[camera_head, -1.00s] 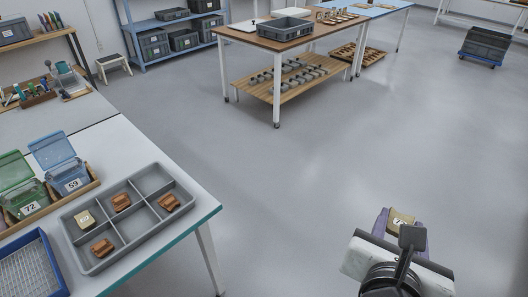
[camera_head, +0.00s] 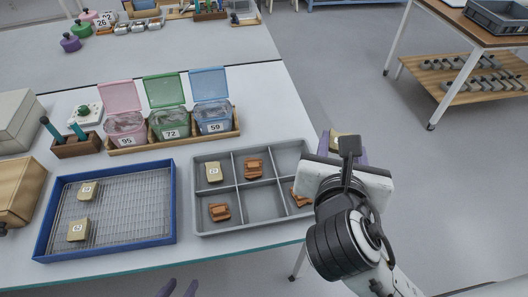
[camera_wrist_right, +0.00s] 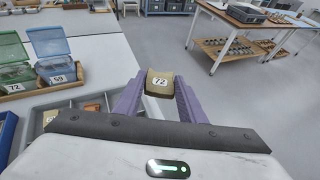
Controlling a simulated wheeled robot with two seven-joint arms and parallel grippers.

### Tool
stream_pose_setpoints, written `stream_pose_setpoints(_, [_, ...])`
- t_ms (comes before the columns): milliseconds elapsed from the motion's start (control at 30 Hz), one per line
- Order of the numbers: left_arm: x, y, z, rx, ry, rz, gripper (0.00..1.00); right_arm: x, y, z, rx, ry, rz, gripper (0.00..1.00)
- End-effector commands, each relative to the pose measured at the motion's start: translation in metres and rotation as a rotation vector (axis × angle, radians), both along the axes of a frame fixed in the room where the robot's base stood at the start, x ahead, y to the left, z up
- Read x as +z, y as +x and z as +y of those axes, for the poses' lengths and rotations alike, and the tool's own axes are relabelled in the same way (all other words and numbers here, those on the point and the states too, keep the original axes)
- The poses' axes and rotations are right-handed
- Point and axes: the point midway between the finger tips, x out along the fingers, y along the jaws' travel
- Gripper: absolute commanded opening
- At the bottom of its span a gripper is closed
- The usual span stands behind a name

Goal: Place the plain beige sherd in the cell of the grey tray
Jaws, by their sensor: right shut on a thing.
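The sherd (camera_head: 337,141) is partly hidden behind the gripper in the head view, off the right side of the grey tray (camera_head: 252,198). The tray has two rows of three cells. Its far left cell holds a beige sherd (camera_head: 213,172); brown sherds lie in the far middle (camera_head: 254,169), near left (camera_head: 219,212) and near right cells. The near right one is partly hidden by my gripper. The far right and near middle cells look empty. My left gripper (camera_head: 179,289) shows only its parted purple fingertips at the bottom edge.
A blue-rimmed mesh tray (camera_head: 128,212) with two beige sherds (camera_head: 87,191) stands left of the grey tray. Behind are open pink, green and blue lidded boxes (camera_head: 213,118) in a wooden holder. The table ends just right of the grey tray, with floor beyond.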

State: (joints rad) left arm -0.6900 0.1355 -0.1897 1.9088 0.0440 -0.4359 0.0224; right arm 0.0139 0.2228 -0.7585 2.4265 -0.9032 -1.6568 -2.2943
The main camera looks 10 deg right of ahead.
Motion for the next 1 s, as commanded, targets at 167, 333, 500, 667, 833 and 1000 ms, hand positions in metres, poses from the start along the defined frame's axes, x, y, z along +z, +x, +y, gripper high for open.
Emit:
stream_pose_setpoints(167, [-0.011, 0.003, 0.0, 0.0, -0.001, -0.006, 0.36, -0.048, 0.055, 0.021, 0.222, -0.008, 0.005, 0.14])
stream_pose_setpoints(333, [-0.018, 0.004, -0.001, -0.001, 0.0, -0.007, 0.36, -0.088, 0.097, 0.033, 0.401, -0.006, 0.006, 0.14])
stream_pose_setpoints(500, [-0.023, 0.004, -0.001, -0.002, -0.001, -0.007, 0.36, -0.11, 0.118, 0.034, 0.491, -0.002, 0.005, 0.14])
stream_pose_setpoints(667, [-0.03, 0.004, -0.001, -0.002, -0.001, -0.007, 0.36, -0.141, 0.12, 0.035, 0.507, 0.004, 0.008, 0.14])
stream_pose_setpoints(833, [-0.037, 0.003, -0.001, -0.003, 0.001, -0.004, 0.36, -0.166, 0.121, 0.035, 0.506, 0.002, 0.004, 0.14])
stream_pose_setpoints(1000, [-0.039, 0.004, -0.002, -0.005, 0.001, -0.006, 0.36, -0.182, 0.12, 0.035, 0.504, 0.003, 0.005, 0.14])
